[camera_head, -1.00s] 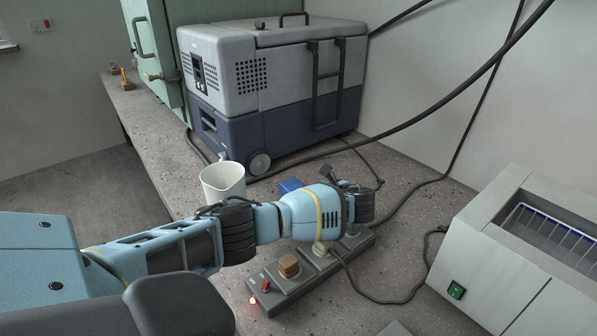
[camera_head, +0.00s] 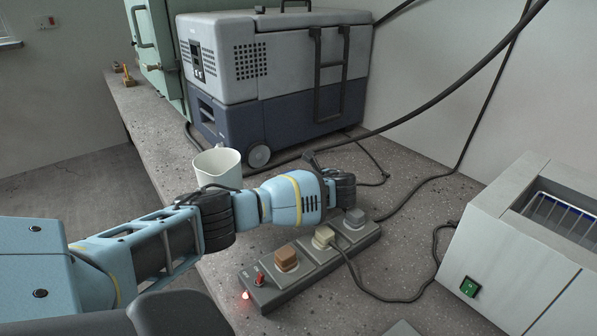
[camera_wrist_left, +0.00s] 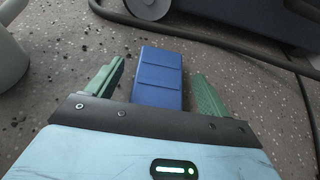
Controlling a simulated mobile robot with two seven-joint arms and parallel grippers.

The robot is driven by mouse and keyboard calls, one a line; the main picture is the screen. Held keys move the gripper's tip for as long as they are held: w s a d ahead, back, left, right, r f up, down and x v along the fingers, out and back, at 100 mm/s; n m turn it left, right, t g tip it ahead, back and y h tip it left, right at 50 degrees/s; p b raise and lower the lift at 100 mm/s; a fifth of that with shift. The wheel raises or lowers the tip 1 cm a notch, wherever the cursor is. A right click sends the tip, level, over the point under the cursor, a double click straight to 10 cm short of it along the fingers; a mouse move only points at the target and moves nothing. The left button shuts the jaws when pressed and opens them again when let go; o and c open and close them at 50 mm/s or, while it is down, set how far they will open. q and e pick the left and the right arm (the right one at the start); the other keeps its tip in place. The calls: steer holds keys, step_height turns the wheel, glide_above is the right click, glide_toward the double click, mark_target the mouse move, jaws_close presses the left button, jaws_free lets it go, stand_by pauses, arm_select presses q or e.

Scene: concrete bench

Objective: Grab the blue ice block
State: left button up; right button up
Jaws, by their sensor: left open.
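The blue ice block (camera_wrist_left: 158,88) lies on the concrete bench in the left wrist view, a smooth box with two raised panels. My left gripper (camera_wrist_left: 157,70) is open, with one green finger on each side of the block. The block's near end is hidden by the gripper's body. In the head view the block is hidden behind my left arm, which reaches in from the left. My right gripper is not in view.
A white jug (camera_head: 217,167) stands left of my left wrist. A power strip (camera_head: 311,262) with plugs and a cable lies in front of it. A wheeled cooler box (camera_head: 275,82) stands behind. A grey metal unit (camera_head: 520,245) with a rack is at the right.

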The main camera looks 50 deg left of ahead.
arm_select(q)
steer(key=c, duration=1.2)
steer(key=shift+r, duration=0.1)
step_height(320, 180, up, 9)
steer(key=p, duration=0.2)
steer(key=shift+p, duration=0.3)
steer(key=shift+r, duration=0.5)
